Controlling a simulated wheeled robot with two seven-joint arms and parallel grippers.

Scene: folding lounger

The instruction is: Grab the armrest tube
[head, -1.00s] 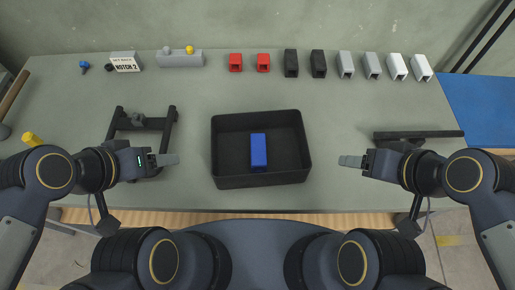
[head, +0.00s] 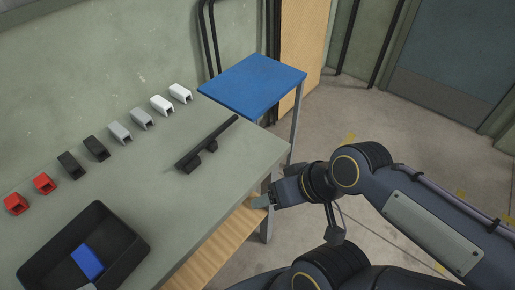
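A black bin (head: 128,252) with a blue block (head: 87,262) stands at lower left. Red, black, grey and white caps line the bench's back. A blue table (head: 252,82) stands beyond the bench's right end. Bench surface around the tube is clear.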

